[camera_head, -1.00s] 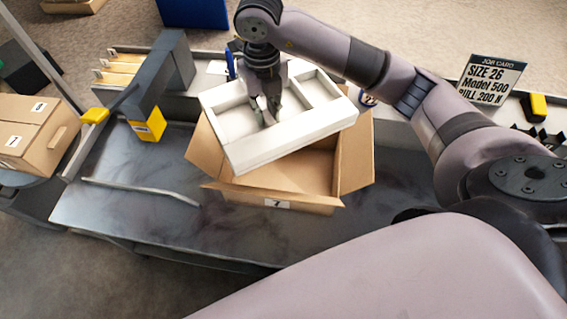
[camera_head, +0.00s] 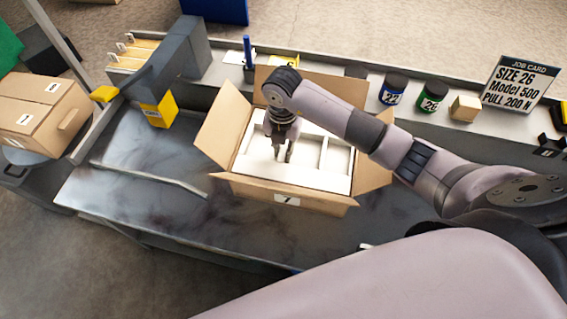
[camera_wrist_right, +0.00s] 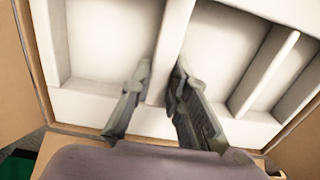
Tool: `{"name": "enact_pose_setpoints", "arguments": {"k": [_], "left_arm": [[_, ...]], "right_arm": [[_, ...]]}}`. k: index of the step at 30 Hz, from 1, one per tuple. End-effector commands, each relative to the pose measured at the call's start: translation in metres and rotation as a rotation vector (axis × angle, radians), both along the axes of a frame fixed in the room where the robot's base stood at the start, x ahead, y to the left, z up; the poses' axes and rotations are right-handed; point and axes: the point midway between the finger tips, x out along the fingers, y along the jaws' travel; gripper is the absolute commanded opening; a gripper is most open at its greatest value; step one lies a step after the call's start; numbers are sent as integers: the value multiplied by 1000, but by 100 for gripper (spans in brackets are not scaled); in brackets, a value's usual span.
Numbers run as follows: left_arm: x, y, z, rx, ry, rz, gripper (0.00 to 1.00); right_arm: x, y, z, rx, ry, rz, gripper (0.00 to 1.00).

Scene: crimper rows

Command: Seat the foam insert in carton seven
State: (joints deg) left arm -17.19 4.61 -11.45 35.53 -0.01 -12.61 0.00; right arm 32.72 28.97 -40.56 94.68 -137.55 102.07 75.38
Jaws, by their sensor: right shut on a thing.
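Carton seven (camera_head: 240,190) stands open on the dark bench with its flaps spread and a "7" label on its front. The white foam insert (camera_head: 311,179) lies inside the carton's walls and looks about level there. Its far side is partly hidden by my right arm. My right gripper (camera_head: 280,157) reaches down into the insert. In the right wrist view its two fingers (camera_wrist_right: 158,98) are shut on a white divider wall of the foam insert (camera_wrist_right: 100,40), with compartments on both sides. The carton wall (camera_wrist_right: 37,62) shows beside the insert there. My left gripper is not in view.
A closed carton (camera_head: 40,115) stands at the left. A grey machine with a yellow block (camera_head: 158,110) is left of carton seven. A blue jar (camera_head: 393,90), a green jar (camera_head: 432,96) and a job card (camera_head: 520,82) stand behind right. The bench's left front is clear.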

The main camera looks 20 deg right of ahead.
Motion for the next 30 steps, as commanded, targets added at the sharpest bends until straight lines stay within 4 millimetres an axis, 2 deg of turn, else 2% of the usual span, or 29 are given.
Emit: {"name": "enact_pose_setpoints", "arguments": {"k": [3, 11, 18, 28, 29, 30], "left_arm": [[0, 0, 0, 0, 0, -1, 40], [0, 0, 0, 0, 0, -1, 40], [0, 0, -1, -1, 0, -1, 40], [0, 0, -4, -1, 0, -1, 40], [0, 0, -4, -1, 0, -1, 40], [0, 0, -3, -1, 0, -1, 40]], "right_arm": [[-1, 0, -21, 0, 2, 0, 0], [0, 0, -42, 1, 1, 1, 0], [0, 1, -74, 1, 0, 1, 0], [0, 0, -77, 0, -1, 1, 0], [0, 0, -78, 0, -1, 1, 17], [0, 0, -77, 1, -2, 1, 19]]}}
